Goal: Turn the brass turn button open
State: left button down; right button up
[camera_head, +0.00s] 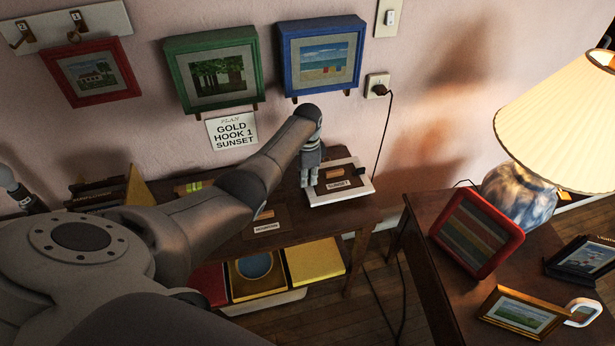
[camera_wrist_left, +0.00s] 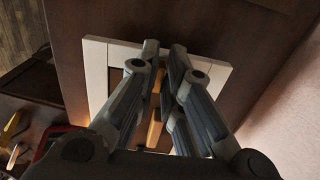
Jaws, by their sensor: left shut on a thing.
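A white picture frame (camera_head: 362,188) lies face down on the wooden side table, with its dark back panel and a label reading SUNSET (camera_head: 338,185) facing up. It also shows in the left wrist view (camera_wrist_left: 96,75). A small tan tab (camera_head: 334,173) sits on the back panel. My left gripper (camera_head: 309,186) points down at the left edge of the frame. Its fingers (camera_wrist_left: 163,50) are nearly together at the frame's rim in the left wrist view. The brass turn button is hidden between the fingertips, so its angle cannot be seen.
Another dark back panel (camera_head: 284,222) with a label lies left of the frame. A lamp (camera_head: 522,190) and several frames stand on the right table. A cord (camera_head: 385,130) hangs behind.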

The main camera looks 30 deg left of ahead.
pick_arm(q)
jog(key=shift+n, duration=0.3)
jog(key=n+p, duration=0.1)
jog(key=n, duration=0.1)
jog(key=shift+r+n+p, duration=0.1)
jog(key=shift+n+p, duration=0.2)
jog(key=shift+n, duration=0.1)
jog(key=n+p, duration=0.1)
jog(key=n, duration=0.3)
jog(key=shift+n, duration=0.3)
jog(key=n+p, duration=0.1)
jog(key=n, duration=0.4)
jog(key=shift+d, duration=0.1)
jog(key=shift+n, duration=2.4)
jog(key=c, duration=1.6)
grip_release()
jog(key=shift+o, duration=0.2)
